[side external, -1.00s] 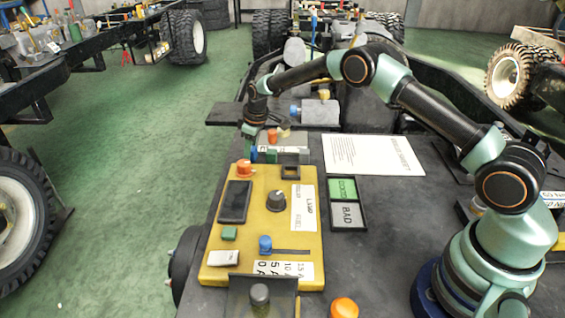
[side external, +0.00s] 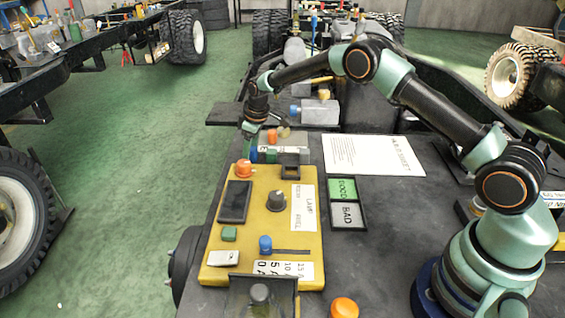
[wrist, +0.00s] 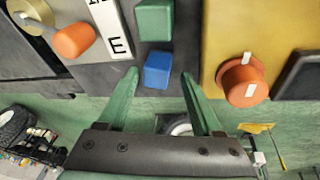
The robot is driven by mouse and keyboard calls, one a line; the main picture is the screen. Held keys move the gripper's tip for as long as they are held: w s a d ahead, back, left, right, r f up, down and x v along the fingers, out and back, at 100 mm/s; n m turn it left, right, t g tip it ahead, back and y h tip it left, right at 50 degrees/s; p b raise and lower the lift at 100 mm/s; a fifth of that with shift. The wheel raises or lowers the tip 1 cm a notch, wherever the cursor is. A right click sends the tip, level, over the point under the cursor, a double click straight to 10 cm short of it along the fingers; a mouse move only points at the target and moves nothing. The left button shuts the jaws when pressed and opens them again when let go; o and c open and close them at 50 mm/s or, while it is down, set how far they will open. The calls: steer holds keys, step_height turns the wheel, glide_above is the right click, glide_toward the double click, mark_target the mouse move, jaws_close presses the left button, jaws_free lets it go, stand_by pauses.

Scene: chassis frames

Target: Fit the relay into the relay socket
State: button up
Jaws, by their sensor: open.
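My gripper (side external: 258,134) hangs over the far end of the yellow panel, open and empty. In the wrist view its green fingers (wrist: 160,80) are spread on either side of a blue block (wrist: 157,70), apart from it. The blue block (side external: 253,154) stands beside a green block (side external: 271,156) on a dark strip. The green block also shows in the wrist view (wrist: 154,20). Neither block is labelled as the relay, so I cannot tell which it is. A dark square frame (side external: 290,160) at the panel's far right corner looks like the relay socket.
The yellow panel (side external: 262,216) carries an orange knob (side external: 244,168), a dark knob (side external: 276,201), a black screen (side external: 235,202) and a blue slider knob (side external: 265,244). A GOOD/BAD tray (side external: 347,203) and a paper sheet (side external: 373,156) lie to the right. The bench beside the tray is clear.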

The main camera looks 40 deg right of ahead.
steer(key=s+r+m+t, duration=0.1)
steer(key=s+r, duration=0.7)
steer(key=r, duration=0.4)
steer(key=s+r+m, duration=0.2)
steer(key=s+r, duration=0.6)
steer(key=r, duration=0.3)
steer(key=s+m+t, duration=0.1)
steer(key=s+m, duration=0.2)
steer(key=s, duration=1.3)
steer(key=shift+s+d+r, duration=0.2)
steer(key=shift+s, duration=0.1)
steer(key=shift+o, duration=0.8)
steer(key=shift+s+f, duration=0.25)
steer(key=shift+s, duration=0.1)
